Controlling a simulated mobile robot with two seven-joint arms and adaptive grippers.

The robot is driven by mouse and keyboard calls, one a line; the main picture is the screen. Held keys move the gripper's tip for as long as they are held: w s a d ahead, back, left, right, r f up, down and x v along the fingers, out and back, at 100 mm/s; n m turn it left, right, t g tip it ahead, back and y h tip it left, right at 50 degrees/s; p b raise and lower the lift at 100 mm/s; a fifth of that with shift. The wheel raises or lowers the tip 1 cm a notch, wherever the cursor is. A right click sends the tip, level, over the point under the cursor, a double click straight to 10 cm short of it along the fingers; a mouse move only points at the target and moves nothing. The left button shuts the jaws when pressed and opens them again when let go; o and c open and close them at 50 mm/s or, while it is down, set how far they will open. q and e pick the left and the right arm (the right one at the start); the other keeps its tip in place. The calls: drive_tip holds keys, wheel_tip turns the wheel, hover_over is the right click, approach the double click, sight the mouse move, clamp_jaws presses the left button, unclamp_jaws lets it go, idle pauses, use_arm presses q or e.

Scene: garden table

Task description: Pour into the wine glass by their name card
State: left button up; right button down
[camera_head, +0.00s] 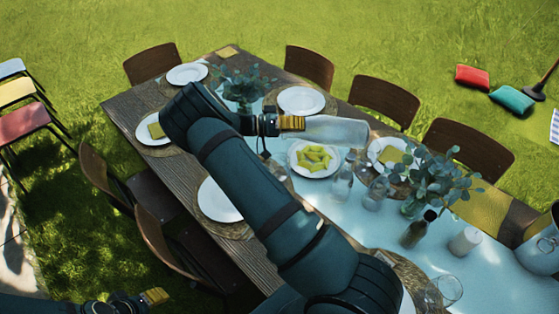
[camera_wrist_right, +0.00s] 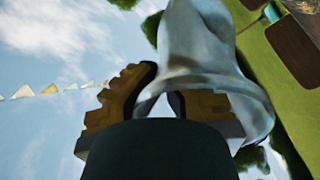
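My right gripper (camera_head: 292,123) is shut on a clear glass carafe (camera_head: 338,131) and holds it lying nearly level above the table. The wrist view shows the yellow fingers (camera_wrist_right: 168,105) against the carafe's glass (camera_wrist_right: 205,50). Its contents cannot be made out. Clear wine glasses stand near the table's middle, one here (camera_head: 343,182) and one beside it (camera_head: 376,191). Another glass (camera_head: 441,292) is at the lower right. I cannot make out a readable name card. My left gripper (camera_head: 153,297) is at the lower left, away from the table; its opening is unclear.
The wooden table (camera_head: 125,112) has a pale blue runner (camera_head: 490,275), white plates (camera_head: 302,101), a plate of yellow-green food (camera_head: 314,158) and leafy plants (camera_head: 440,180). A dark bottle (camera_head: 418,230), a candle (camera_head: 465,241) and a bucket (camera_head: 540,250) stand right. My right arm hides the table's middle.

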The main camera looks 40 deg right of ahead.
sight(292, 131)
drive_tip(key=shift+w+a+f+g+h+b, duration=0.15)
drive_tip(key=shift+f+g+h+b, duration=0.15)
drive_tip(key=shift+f+b, duration=0.2)
drive_tip(key=shift+w+a+f+g+h+b, duration=0.15)
drive_tip(key=shift+f+g+h+b, duration=0.2)
drive_tip(key=shift+b, duration=0.25)
drive_tip(key=shift+w+a+f, duration=0.1)
drive_tip(key=shift+a+f, duration=0.1)
drive_tip(key=shift+a, duration=0.15)
idle(0.6)
drive_tip(key=shift+w+d, duration=0.1)
drive_tip(key=shift+w, duration=0.25)
drive_tip(key=shift+a+f+b, duration=0.15)
drive_tip(key=shift+a+b, duration=0.05)
drive_tip(key=shift+b, duration=0.15)
idle(0.5)
